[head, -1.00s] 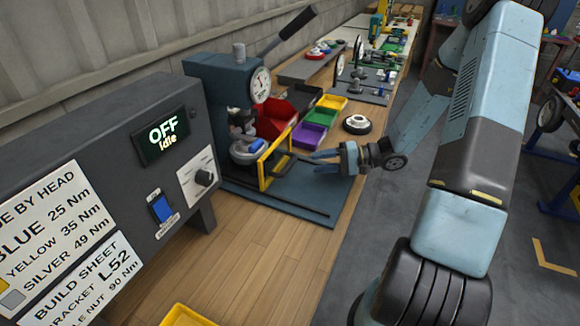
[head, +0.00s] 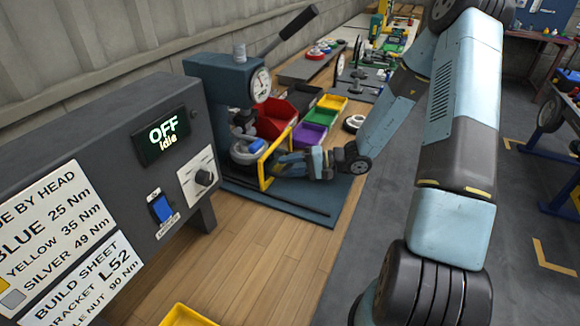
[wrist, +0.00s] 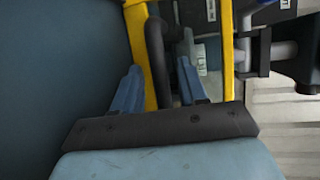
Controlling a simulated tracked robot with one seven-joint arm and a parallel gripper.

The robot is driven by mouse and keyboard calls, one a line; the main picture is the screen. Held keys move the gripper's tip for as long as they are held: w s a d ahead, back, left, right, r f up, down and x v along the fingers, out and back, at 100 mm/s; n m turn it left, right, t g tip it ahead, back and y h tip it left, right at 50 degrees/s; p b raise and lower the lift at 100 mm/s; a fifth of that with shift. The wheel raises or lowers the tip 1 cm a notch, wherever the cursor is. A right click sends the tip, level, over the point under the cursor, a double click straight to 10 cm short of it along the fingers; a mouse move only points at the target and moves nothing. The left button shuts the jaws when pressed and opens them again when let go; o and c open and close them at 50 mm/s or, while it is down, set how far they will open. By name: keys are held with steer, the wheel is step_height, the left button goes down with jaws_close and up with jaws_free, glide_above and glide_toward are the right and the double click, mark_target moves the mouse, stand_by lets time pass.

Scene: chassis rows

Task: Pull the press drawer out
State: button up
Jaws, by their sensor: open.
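The press (head: 228,90) stands on a dark blue base plate, with a round gauge on its head. A yellow guard frame (head: 263,172) stands at its front, with a dark bar handle (wrist: 155,50) on it that the wrist view shows close up. My gripper (head: 280,163) is open at the front of the frame. In the wrist view its two blue fingers (wrist: 158,85) stand on either side of the dark handle, apart from each other. Whether either finger touches the handle cannot be told. In the head view my gripper mostly hides the handle.
A control box (head: 100,190) reading OFF Idle stands left of the press. Red (head: 274,120), purple (head: 308,136), green and yellow bins sit behind the frame. A dark rod (head: 275,197) lies on the plate in front. Bare wood bench (head: 240,255) lies nearer.

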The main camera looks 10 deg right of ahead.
steer(key=shift+c, duration=0.4)
jaws_close()
steer(key=shift+d, duration=0.1)
